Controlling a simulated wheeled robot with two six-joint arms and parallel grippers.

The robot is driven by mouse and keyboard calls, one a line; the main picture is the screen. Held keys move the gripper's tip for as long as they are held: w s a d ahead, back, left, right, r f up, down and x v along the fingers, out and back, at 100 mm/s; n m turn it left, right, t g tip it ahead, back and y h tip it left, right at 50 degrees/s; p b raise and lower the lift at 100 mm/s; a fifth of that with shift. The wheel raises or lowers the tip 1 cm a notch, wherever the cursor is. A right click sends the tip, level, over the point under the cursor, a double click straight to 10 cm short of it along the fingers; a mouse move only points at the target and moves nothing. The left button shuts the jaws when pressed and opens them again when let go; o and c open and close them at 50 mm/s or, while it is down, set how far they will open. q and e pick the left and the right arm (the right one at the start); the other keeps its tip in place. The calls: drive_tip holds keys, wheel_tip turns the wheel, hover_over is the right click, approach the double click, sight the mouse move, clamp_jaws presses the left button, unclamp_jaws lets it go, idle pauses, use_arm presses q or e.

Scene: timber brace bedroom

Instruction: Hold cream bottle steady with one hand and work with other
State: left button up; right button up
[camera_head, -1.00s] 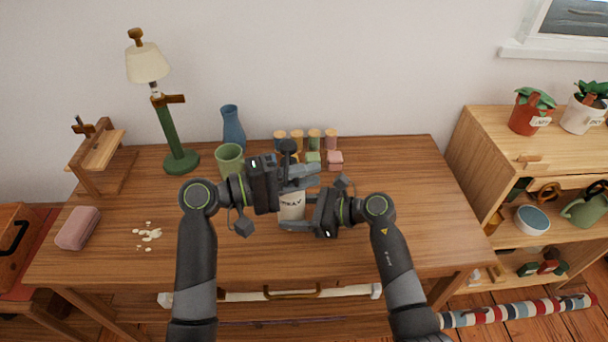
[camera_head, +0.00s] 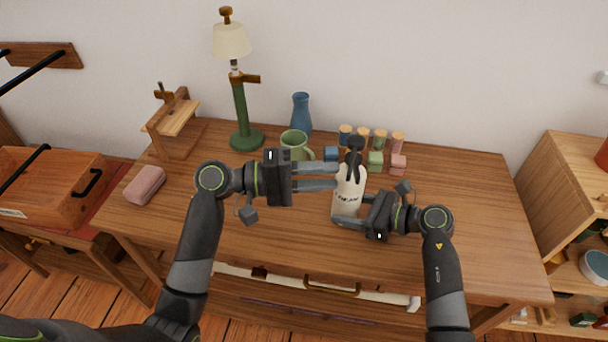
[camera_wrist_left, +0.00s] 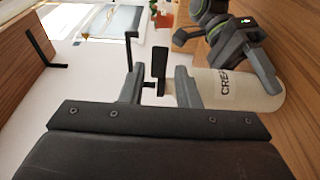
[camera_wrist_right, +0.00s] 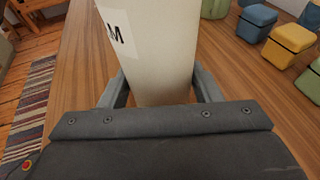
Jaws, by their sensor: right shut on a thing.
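The cream bottle (camera_head: 348,192) is white with a dark pump top (camera_head: 355,150) and stands upright on the desk. My right gripper (camera_head: 347,216) is shut on its lower body; the right wrist view shows the white bottle (camera_wrist_right: 160,45) between both fingers. My left gripper (camera_head: 334,177) is open beside the bottle's upper part, its fingers pointing right. In the left wrist view the dark pump (camera_wrist_left: 159,64) appears between the spread left fingers, with gaps on both sides; contact cannot be told.
A green mug (camera_head: 293,143), blue vase (camera_head: 301,112) and green lamp (camera_head: 241,110) stand behind my left gripper. Several small coloured blocks and cork-topped jars (camera_head: 380,140) stand close behind the bottle. A pink pouch (camera_head: 145,185) lies at left. The desk's right side is clear.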

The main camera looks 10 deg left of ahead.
use_arm(q)
drive_tip(key=shift+v, duration=1.85)
